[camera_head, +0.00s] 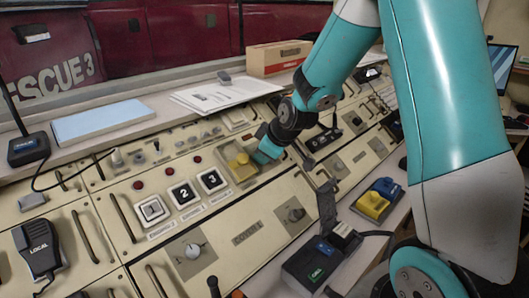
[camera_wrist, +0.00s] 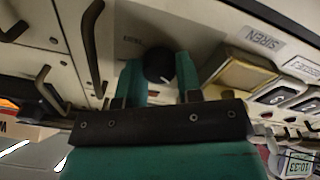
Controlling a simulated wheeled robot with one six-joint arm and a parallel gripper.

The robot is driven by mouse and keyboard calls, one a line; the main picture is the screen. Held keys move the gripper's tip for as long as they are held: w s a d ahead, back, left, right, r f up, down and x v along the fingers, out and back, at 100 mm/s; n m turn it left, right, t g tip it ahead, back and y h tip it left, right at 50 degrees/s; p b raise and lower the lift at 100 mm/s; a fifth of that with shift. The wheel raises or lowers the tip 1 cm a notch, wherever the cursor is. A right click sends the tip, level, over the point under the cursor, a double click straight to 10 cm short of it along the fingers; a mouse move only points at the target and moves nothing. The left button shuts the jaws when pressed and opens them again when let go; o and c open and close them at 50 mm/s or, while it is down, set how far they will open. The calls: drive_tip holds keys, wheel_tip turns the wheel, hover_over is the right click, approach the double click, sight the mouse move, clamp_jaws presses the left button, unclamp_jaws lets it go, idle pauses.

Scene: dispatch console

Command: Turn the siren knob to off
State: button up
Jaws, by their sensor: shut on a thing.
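A round black knob (camera_wrist: 159,65) with a small white mark sits on the cream panel in the wrist view. My gripper (camera_wrist: 159,75) is shut on this knob, with one teal finger on each side of it. A label reading SIREN (camera_wrist: 262,38) is on the panel to the right of the knob in the wrist view. In the head view my gripper (camera_head: 266,149) is down at the panel, right of a yellow square block (camera_head: 241,165). The knob is hidden there by the gripper. I cannot read which position its mark points to.
The yellow block, in a raised frame (camera_wrist: 242,76), is close to one finger. Panel handles (camera_wrist: 92,40) stick out nearby. A coffee-brown box (camera_head: 278,58) and papers (camera_head: 222,94) lie on the shelf behind.

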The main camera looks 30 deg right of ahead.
drive_tip(key=o, duration=0.9)
drive_tip(key=shift+o, duration=0.2)
drive_tip(key=p+v, duration=0.1)
drive_tip(key=v, duration=1.6)
drive_tip(key=shift+s+r, duration=0.15)
drive_tip(key=s+a+r+g+y+p, duration=0.1)
drive_tip(key=s+a+r+g+p, duration=0.1)
drive_tip(key=s+a, duration=0.7)
drive_tip(key=s+a+r+g+y+p, duration=0.2)
drive_tip(key=s+a+g+p, duration=0.3)
drive_tip(key=s+a, duration=0.4)
drive_tip(key=shift+a+r, duration=0.65)
drive_tip(key=shift+a, duration=0.2)
